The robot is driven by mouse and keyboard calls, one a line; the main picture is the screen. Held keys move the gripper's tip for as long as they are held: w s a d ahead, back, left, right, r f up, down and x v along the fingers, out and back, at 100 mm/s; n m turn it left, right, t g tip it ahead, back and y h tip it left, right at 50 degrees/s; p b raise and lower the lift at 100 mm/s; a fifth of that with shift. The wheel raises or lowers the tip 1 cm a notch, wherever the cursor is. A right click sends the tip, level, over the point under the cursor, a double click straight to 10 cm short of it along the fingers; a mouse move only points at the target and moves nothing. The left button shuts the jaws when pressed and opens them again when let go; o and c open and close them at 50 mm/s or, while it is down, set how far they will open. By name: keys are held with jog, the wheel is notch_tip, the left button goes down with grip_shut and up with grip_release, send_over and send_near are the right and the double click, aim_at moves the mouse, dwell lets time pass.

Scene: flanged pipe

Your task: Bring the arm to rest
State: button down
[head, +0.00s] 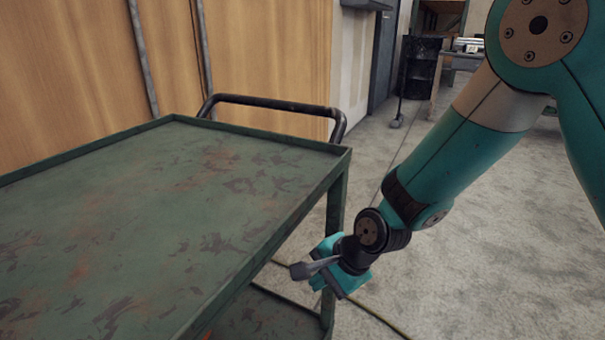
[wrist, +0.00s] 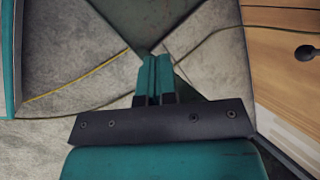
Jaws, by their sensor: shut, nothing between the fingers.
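The fingers point down toward the floor and the cart's lower part. In the head view the fingertips are partly hidden by the wrist.
A worn green metal cart (head: 150,215) with a bare top and a black handle (head: 275,103) fills the left. A cable (head: 372,312) lies on the concrete floor (head: 480,240). A dark bin (head: 421,68) stands at the back. The floor at right is clear.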

jog(key=s+d+r+n+h, duration=0.2)
jog(key=s+d+r+n, duration=0.15)
jog(key=d, duration=0.55)
jog(key=s+d+r+n+h, duration=0.2)
jog(key=s+d+r+n, duration=0.15)
jog(key=d, duration=0.45)
jog(key=s+d+r+n+h, duration=0.25)
jog(key=d+r, duration=0.25)
jog(key=d, duration=0.4)
jog(key=s+a+r+n+g+y, duration=0.1)
jog(key=s+a+r+n+y, duration=0.1)
jog(key=s+a+r+n, duration=0.4)
jog(key=s+a+r+n+g+y, duration=0.1)
jog(key=s+a+y, duration=0.25)
jog(key=a, duration=0.45)
notch_tip(320, 180, up, 36)
jog(key=p, duration=3.6)
jog(key=shift+s+a+r+h, duration=0.15)
jog(key=shift+a+h, duration=0.05)
jog(key=shift+h, duration=0.1)
